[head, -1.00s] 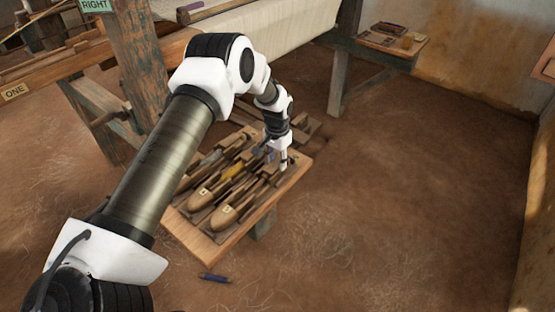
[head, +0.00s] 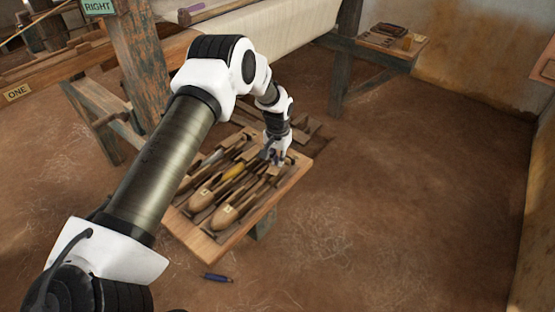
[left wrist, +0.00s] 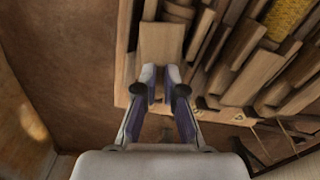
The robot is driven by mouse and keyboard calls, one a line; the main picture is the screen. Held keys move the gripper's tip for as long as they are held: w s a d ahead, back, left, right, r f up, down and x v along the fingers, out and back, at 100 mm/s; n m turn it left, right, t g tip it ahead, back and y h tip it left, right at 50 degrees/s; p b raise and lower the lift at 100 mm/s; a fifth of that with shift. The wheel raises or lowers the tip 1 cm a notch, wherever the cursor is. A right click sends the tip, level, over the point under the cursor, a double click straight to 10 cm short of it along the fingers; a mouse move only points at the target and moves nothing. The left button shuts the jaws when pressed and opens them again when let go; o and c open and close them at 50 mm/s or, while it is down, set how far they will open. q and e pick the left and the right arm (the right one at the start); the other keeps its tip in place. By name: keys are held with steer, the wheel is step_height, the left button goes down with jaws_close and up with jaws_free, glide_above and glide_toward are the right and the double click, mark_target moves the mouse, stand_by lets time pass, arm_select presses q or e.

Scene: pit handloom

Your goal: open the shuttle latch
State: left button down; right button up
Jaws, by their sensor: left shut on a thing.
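Wooden shuttles lie side by side on a wooden board; the nearest shuttle (head: 226,215) has a pale rounded tip and a small label. My left gripper (head: 274,159) is low at the far end of this row, among the wooden parts. In the left wrist view my left gripper (left wrist: 160,82) has its two fingers close together at the near end of a pale flat wooden piece (left wrist: 160,42), which looks like the shuttle latch. The gripper is shut on it, though the fingers hide the contact. My right gripper is not in view.
The board (head: 205,243) stands above the earth floor, with a blue pen-like thing (head: 216,277) on the floor in front. A loom post (head: 140,60) and white cloth (head: 270,32) are behind. The floor to the right is clear up to the wall.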

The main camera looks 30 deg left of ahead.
arm_select(q)
steer(key=n+p, duration=0.1)
steer(key=n, duration=0.2)
steer(key=shift+n, duration=0.3)
steer(key=n+p, duration=0.1)
steer(key=n, duration=0.3)
steer(key=shift+d+n, duration=0.1)
steer(key=shift+n, duration=0.2)
steer(key=n+p, duration=0.1)
steer(key=n, duration=0.3)
steer(key=shift+f+n+p, duration=0.1)
steer(key=shift+n+p, duration=0.2)
steer(key=shift+n, duration=1.3)
steer(key=c, duration=1.3)
jaws_free()
steer(key=shift+o, duration=0.2)
steer(key=shift+w, duration=0.15)
